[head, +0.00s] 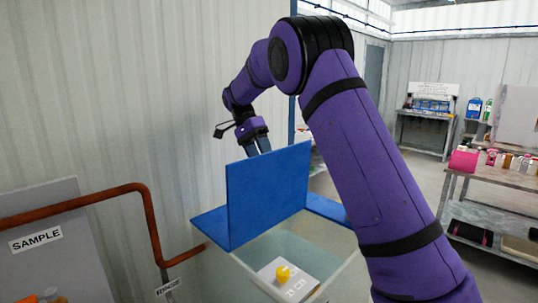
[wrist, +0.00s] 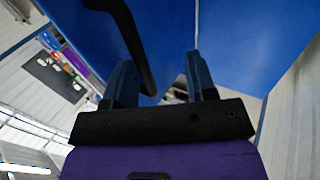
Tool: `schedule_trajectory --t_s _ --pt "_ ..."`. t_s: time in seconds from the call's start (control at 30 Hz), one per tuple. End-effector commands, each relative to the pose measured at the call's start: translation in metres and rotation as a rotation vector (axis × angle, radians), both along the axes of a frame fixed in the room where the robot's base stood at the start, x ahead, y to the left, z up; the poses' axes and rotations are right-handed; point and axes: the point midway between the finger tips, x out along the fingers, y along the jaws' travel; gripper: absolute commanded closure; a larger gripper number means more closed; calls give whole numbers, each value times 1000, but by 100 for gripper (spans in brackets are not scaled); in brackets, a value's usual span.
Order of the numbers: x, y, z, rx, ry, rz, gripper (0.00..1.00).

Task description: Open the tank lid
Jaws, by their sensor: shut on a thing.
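The tank (head: 222,278) is a pale translucent box below my gripper in the head view. Its blue lid (head: 268,195) stands about upright, with blue top pieces to either side, and the tank's inside shows. My gripper (head: 257,147) is at the lid's upper edge, partly hidden behind it. In the wrist view, the lid (wrist: 250,40) fills the top, with a black bar handle (wrist: 137,45) on it. The handle runs between the fingers of my gripper (wrist: 158,78), which is shut on it. The exact contact is hard to see.
A yellow-topped item (head: 283,273) sits on a white plate inside the tank. An orange-brown pipe (head: 150,215) runs to the left, near a SAMPLE sign (head: 36,240). A wall rises behind. Shelves with bottles (head: 490,185) stand at right, beyond open floor.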

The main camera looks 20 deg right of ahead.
Motion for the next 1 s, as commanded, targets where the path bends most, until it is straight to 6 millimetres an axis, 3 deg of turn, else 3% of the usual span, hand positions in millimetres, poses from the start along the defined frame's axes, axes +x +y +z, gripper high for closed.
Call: schedule_trajectory --t_s 0.03,0.13,0.73,0.8,0.87,1.0 --pt "4 7 -25 8 28 6 92" --pt "10 10 -27 7 28 5 100" --pt "17 12 -29 8 30 5 100" --pt "17 11 -29 7 28 5 77" --pt "17 11 -28 6 28 5 63" --pt "17 9 -25 4 25 3 60"
